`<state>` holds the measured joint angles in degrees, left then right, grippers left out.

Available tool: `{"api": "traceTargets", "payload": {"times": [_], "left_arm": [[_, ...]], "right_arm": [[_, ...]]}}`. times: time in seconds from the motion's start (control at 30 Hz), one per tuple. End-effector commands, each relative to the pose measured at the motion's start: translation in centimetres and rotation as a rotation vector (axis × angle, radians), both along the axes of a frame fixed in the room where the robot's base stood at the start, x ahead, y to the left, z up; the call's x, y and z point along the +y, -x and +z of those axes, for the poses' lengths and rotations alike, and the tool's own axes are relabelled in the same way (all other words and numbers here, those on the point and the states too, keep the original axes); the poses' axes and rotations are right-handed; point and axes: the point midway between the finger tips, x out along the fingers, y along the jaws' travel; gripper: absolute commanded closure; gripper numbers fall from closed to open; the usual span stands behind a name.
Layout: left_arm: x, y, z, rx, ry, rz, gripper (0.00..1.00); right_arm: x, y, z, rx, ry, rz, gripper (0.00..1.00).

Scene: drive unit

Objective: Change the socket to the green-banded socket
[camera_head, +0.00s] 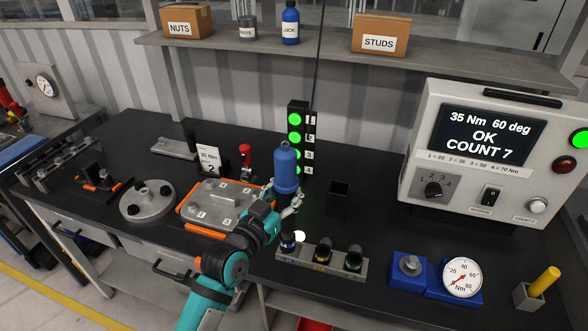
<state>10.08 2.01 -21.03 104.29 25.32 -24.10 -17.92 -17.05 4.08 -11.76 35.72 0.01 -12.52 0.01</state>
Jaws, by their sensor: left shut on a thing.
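My left gripper (287,200) is shut around the blue upright tool (286,168), above the left end of the socket rack (317,264). A blue-banded socket (288,243) is directly under the tool, at the rack's left position; I cannot tell whether it is fixed to the tool. A yellow-banded socket (323,250) stands in the middle of the rack. The green-banded socket (353,258) stands at its right end, apart from the tool. My right gripper is not in view.
A flanged plate (215,203) with numbered spots lies left of the tool. A light stack (297,120) and a dark open holder (338,198) stand behind. A blue gauge unit (410,270) is at right, below the controller box (480,150) reading "OK COUNT 7".

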Motion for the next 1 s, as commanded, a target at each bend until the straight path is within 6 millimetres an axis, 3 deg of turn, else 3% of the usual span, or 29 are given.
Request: {"api": "traceTargets", "payload": {"times": [0.1, 0.27, 0.73, 1.0], "left_arm": [[-0.8, -1.7, 1.7, -0.005, 0.001, -0.027, 1.0], [-1.3, -2.5, 2.0, -0.002, 0.002, -0.042, 1.0], [-1.3, -2.5, -2.5, -0.002, 0.005, -0.044, 1.0], [-1.3, -2.5, -2.7, -0.003, 0.004, -0.043, 1.0]], "right_arm": [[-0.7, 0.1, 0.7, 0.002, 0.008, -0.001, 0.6], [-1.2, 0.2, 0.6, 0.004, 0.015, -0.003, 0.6], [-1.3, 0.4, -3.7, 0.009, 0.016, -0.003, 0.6], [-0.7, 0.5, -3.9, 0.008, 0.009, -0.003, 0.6]]}}
